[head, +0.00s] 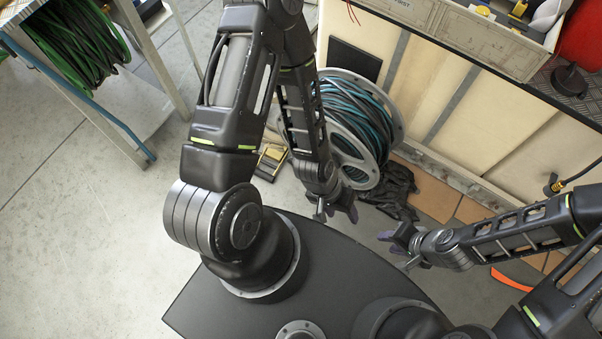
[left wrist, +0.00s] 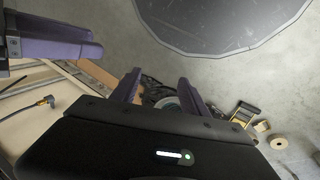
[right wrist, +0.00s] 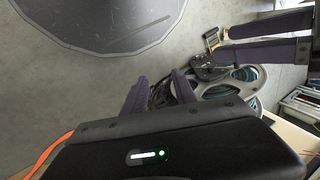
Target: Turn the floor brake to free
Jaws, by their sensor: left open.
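A reel (head: 392,108) wound with black and teal hose stands beyond my base; it also shows in the right wrist view (right wrist: 258,83). A small black-and-yellow device (head: 270,158) lies on the floor left of the reel, partly hidden by my left arm. It also shows in the left wrist view (left wrist: 243,111); I cannot tell whether it is the floor brake or how it is set. My left gripper (head: 338,212) is open and empty, in front of the reel and above my base's edge. My right gripper (head: 397,246) is open and empty, to its right.
A crumpled black cloth (head: 394,190) lies beside the reel. A pale cabinet (head: 470,125) with grey trays on top stands at the back right. A rack with green hose (head: 75,45) stands at the left. The left floor is clear.

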